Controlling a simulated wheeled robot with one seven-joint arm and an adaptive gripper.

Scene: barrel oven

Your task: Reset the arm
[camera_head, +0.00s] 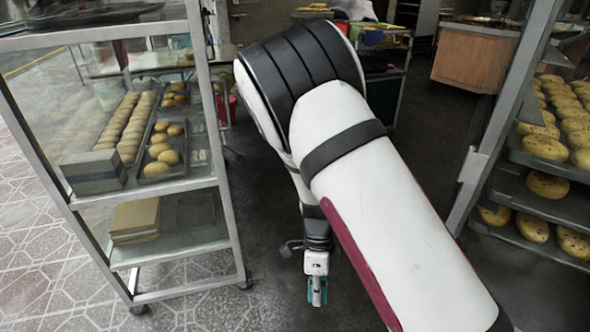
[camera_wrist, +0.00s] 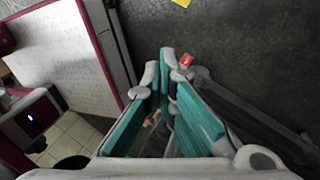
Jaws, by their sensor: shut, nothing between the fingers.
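My arm is white with black bands and fills the middle of the head view, bent at the elbow with the forearm hanging down. My gripper (camera_head: 317,291) hangs low below it, pointing down over the dark floor, apart from the racks on both sides. In the wrist view my gripper (camera_wrist: 168,62) shows two fingers with teal pads and grey tips. The tips are together and hold nothing.
A glass-sided metal rack (camera_head: 215,150) with trays of buns and boxes stands on the left. A rack (camera_head: 480,150) with trays of round breads stands on the right. A wooden counter (camera_head: 474,60) and a cart (camera_head: 385,85) are behind. Dark floor (camera_head: 270,235) between the racks is clear.

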